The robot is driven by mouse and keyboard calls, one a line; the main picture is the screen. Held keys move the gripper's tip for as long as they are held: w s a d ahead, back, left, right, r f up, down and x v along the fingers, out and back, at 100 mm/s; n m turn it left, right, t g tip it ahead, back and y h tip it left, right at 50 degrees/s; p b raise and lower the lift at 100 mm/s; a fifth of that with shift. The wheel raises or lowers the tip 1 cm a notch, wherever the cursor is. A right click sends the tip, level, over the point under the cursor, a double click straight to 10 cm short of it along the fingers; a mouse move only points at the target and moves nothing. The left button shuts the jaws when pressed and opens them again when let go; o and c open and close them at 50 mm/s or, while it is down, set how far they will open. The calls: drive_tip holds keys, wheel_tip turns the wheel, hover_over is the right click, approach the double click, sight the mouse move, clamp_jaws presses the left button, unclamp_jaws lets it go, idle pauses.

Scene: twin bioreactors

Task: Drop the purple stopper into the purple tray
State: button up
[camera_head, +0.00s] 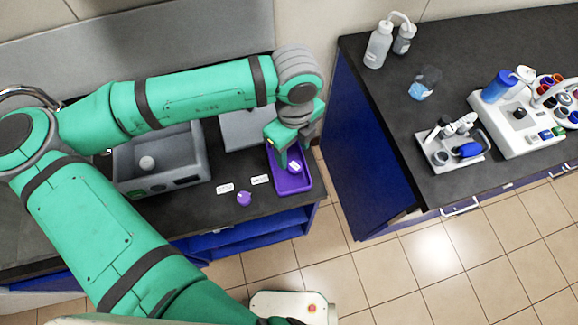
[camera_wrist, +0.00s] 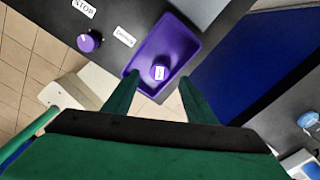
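The purple tray (camera_head: 303,186) lies on the dark bench at its right end, below my gripper (camera_head: 287,158). In the wrist view the tray (camera_wrist: 180,37) is ahead of my fingers. A purple stopper with a white label (camera_wrist: 159,72) is at the tray's near part, in line between my fingertips (camera_wrist: 159,77). The same stopper (camera_head: 295,167) shows over the tray in the head view. The fingers are spread, with a gap on each side of it. A second round purple piece (camera_head: 244,198) sits on the bench left of the tray; it also shows in the wrist view (camera_wrist: 89,41).
Two white label cards (camera_head: 260,180) (camera_head: 225,188) lie left of the tray. A grey basin (camera_head: 190,150) is further left. A second blue bench (camera_head: 350,130) with bottles and instruments stands to the right, across a tiled floor gap.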

wheel_tip(320, 180, up, 11)
idle(0.8)
drive_tip(key=shift+f, duration=0.1)
